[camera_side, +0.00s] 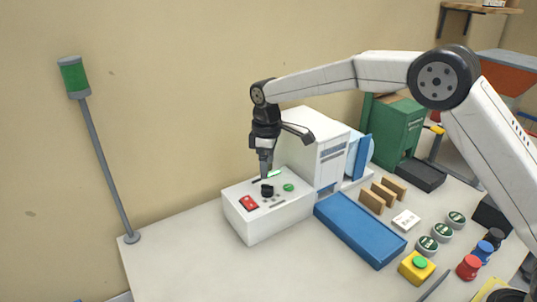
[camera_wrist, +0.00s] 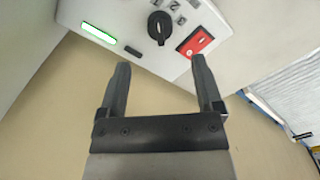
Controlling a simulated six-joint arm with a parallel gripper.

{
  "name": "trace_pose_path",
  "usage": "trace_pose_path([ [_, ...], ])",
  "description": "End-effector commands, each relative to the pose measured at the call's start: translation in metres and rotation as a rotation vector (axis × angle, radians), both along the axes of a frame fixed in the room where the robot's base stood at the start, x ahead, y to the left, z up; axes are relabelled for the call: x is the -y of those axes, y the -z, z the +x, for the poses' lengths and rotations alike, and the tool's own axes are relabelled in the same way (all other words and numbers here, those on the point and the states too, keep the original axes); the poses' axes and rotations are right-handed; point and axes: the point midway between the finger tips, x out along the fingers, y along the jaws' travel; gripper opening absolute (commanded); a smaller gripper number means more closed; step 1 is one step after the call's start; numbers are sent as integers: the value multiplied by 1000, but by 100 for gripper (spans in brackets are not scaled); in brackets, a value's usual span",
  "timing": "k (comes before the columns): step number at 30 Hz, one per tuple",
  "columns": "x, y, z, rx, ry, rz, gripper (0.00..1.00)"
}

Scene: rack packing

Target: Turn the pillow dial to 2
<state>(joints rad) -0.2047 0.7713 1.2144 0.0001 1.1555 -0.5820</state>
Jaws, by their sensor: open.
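The white control box (camera_side: 262,222) stands on the table at the left. My gripper (camera_side: 265,174) points down just above the panel, near the dial. In the wrist view my gripper (camera_wrist: 160,72) is open and empty, its fingertips apart and short of the dial.
A white machine (camera_side: 303,135) stands right behind the box, with a blue tray (camera_side: 360,230) to its right. Brown blocks (camera_side: 383,194), green-topped tins (camera_side: 428,245), a yellow button box (camera_side: 416,267) and a red jar (camera_side: 469,267) crowd the right. A lamp pole (camera_side: 105,165) stands left. The front left table is clear.

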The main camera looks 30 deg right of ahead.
Motion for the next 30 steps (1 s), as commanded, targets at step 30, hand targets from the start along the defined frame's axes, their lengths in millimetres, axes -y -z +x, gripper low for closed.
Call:
trace_pose_path([
  [30, 0, 72, 0, 0, 0, 1, 84],
])
